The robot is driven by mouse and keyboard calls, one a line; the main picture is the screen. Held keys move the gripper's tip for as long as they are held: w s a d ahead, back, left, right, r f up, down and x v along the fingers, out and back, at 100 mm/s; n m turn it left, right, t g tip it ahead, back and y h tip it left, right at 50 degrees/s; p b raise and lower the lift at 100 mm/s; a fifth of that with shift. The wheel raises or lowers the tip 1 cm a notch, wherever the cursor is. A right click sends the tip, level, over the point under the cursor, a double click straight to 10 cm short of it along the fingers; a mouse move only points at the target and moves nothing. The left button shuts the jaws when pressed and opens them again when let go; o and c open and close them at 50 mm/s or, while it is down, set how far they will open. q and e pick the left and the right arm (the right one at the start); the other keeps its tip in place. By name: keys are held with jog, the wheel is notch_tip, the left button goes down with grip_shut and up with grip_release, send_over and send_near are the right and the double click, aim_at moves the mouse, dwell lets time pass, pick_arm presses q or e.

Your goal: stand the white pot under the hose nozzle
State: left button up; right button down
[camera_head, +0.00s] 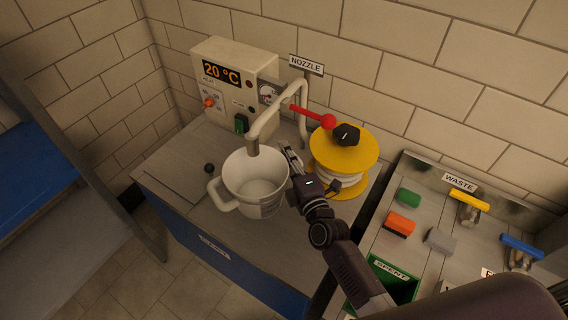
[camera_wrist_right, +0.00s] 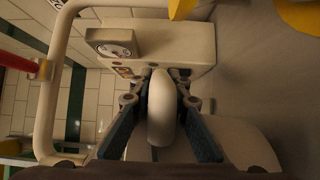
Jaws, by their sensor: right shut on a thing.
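The white pot (camera_head: 268,204) is upright, its open top showing an empty inside, with one handle at its left. My right gripper (camera_head: 298,172) is at the pot's right side. In the right wrist view its fingers (camera_wrist_right: 160,115) are shut on a white upright handle (camera_wrist_right: 160,95) of the pot. The nozzle (camera_head: 252,147) is the down-turned end of a pale bent pipe (camera_head: 270,121). In the head view its tip overlaps the pot's back rim. I cannot tell whether the pot touches the counter. My left gripper is not in view.
A control box (camera_head: 228,84) reading 20 °C stands behind the pot. A yellow reel (camera_head: 325,150) is close at the right, with a red-knobbed lever (camera_head: 329,121) above it. A tray (camera_head: 425,262) with coloured items lies further right. The counter (camera_head: 185,166) is mostly clear at left.

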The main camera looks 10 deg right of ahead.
notch_tip(320, 180, down, 3)
jog(key=shift+r+b, duration=0.1)
jog(key=shift+b, duration=0.2)
jog(key=c, duration=1.8)
grip_release()
jog(key=shift+c, duration=0.2)
jog(key=s+d, duration=0.2)
jog(key=s, duration=1)
